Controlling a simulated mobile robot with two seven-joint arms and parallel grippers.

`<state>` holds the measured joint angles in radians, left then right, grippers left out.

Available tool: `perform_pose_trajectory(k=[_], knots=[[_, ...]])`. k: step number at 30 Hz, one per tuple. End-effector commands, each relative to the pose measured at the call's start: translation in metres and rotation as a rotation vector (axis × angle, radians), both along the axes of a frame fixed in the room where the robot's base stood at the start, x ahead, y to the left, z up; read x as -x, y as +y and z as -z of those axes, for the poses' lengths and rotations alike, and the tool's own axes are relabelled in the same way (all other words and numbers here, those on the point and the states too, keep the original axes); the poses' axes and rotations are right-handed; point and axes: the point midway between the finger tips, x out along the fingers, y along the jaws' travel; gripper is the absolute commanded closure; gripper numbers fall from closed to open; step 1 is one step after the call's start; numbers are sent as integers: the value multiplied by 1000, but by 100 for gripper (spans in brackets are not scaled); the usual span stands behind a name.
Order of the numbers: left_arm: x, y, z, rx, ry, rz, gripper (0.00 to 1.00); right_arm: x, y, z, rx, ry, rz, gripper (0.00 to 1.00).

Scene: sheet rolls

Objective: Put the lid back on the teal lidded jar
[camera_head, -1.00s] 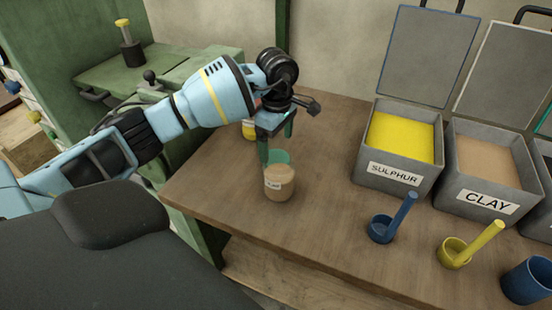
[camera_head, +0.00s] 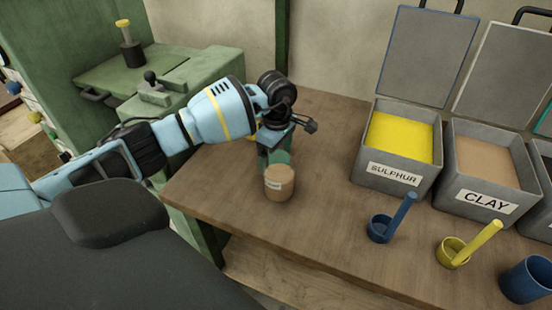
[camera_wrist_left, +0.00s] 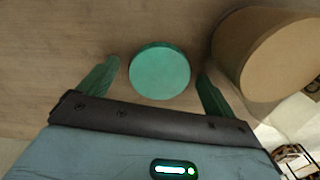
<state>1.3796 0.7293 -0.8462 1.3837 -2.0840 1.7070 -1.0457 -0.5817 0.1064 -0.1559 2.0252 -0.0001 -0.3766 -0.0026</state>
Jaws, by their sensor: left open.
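A round teal lid (camera_wrist_left: 160,72) lies flat on the wooden bench in the left wrist view, between my two open fingers and apart from both. It shows partly in the head view (camera_head: 282,157), just behind a tan jar. That tan jar (camera_head: 280,183) stands upright with a pale label on its side. It also shows at the right of the wrist view (camera_wrist_left: 268,52), close beside my right-hand finger. My left gripper (camera_wrist_left: 158,78) is open around the lid, low over the bench; in the head view its fingers (camera_head: 274,158) are partly hidden behind the jar. My right gripper is out of view.
Open grey bins of sulphur (camera_head: 393,179) and clay (camera_head: 480,206) stand to the right. A blue scoop (camera_head: 382,229), a yellow scoop (camera_head: 453,252) and a blue cup (camera_head: 527,281) are in front of them. The bench's front left is clear.

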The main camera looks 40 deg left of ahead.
Motion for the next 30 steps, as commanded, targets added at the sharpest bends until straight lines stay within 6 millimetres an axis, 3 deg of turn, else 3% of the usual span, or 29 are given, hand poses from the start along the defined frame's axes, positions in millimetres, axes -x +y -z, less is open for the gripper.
perform_pose_trajectory(k=[2, 12, 23, 30], knots=[[0, 0, 0, 0, 0, 0, 15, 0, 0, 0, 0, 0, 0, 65], [0, 0, 0, 0, 0, 0, 60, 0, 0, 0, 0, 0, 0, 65], [-1, 0, -6, 0, -2, 0, 60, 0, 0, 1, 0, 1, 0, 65], [-1, 1, -35, -1, -5, -1, 60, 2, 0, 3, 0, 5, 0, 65]])
